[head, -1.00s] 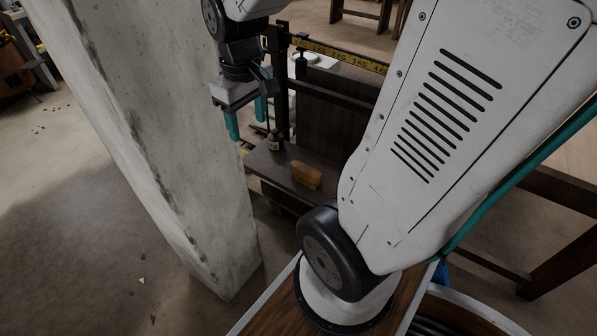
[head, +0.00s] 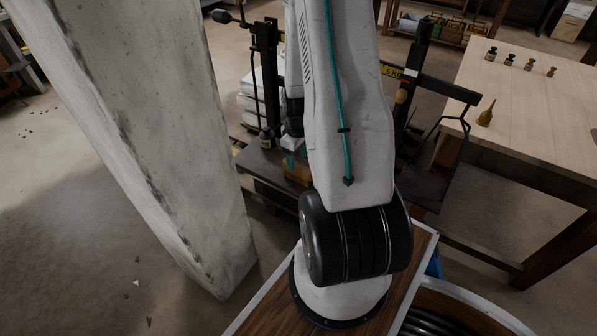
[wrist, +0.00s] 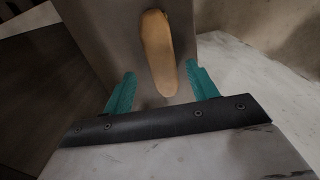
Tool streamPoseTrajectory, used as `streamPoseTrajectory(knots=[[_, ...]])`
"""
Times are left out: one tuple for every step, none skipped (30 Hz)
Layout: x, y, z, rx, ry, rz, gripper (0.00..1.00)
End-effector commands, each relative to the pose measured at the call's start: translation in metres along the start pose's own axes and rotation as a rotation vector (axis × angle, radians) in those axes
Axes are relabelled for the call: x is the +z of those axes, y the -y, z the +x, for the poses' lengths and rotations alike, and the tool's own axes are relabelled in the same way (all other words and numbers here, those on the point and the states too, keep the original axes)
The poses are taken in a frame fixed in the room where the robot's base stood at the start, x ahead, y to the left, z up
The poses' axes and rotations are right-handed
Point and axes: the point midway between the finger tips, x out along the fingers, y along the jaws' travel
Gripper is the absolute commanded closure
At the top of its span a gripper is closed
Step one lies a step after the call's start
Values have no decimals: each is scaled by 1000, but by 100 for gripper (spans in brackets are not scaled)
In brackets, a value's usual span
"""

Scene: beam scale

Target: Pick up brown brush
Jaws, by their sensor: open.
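The brown brush (wrist: 158,50) lies on the dark platform of the beam scale. In the wrist view it is a long tan-brown shape, with its near end between my two teal fingertips. My gripper (wrist: 162,88) is open, one finger on each side of the brush line, and nothing is held. In the head view the brush (head: 297,171) is partly hidden by my arm, and my gripper's teal finger (head: 290,160) shows just above it. The scale platform (head: 262,166) shows to the left of the brush. The exact gap between fingers and brush is unclear.
A concrete pillar (head: 150,140) stands close on the left. A wooden table (head: 540,100) with small weights and a brown funnel-like thing (head: 486,115) stands at right.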

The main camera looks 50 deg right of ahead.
Motion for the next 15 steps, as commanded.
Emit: streamPoseTrajectory(knots=[[0,1,6,-2,2,0,42],[0,1,9,-1,1,0,42],[1,1,13,-2,1,0,42],[2,2,17,-2,2,0,42],[2,2,20,-2,2,0,42],[3,3,26,-2,2,0,42],[4,4,31,-3,3,0,42],[5,4,36,-3,3,0,42],[6,5,42,-3,3,0,42],[6,4,46,-3,2,0,42],[5,4,50,-2,2,0,42],[5,4,54,-1,1,0,42],[5,4,57,-1,1,0,42],[5,4,58,-1,1,0,42],[5,4,60,0,0,0,42]])
